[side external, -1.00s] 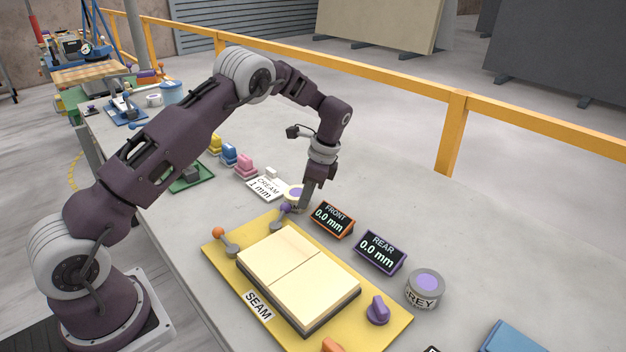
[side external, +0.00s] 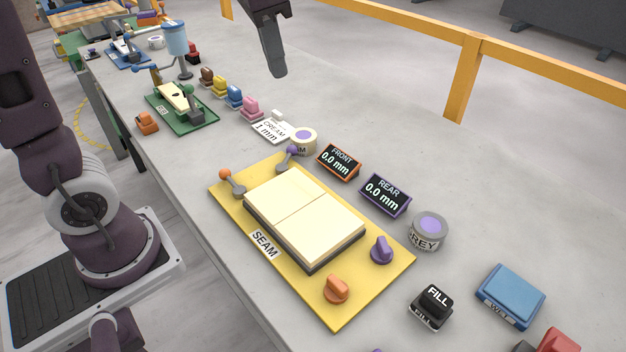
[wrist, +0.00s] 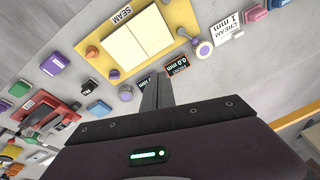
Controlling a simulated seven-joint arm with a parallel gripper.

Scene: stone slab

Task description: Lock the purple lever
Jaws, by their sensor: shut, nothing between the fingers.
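The purple lever (side external: 291,152) is a grey arm with a purple ball end, at the far corner of the yellow board (side external: 225,205). Its ball points up and away from the pale slab (side external: 305,215). It also shows in the wrist view (wrist: 195,41), near the slab's corner. My gripper (side external: 277,73) is shut and empty, raised at the top of the side view, well clear of the lever. In the wrist view, its closed fingers (wrist: 164,75) point toward the table beside the FRONT display.
The cream tub (side external: 303,141) stands close beside the purple lever. The FRONT display (side external: 339,161) and REAR display (side external: 385,194) stand right of the board. A purple knob (side external: 382,250) and orange knob (side external: 336,289) are on its near end. The grey tub (side external: 428,231) stands farther right.

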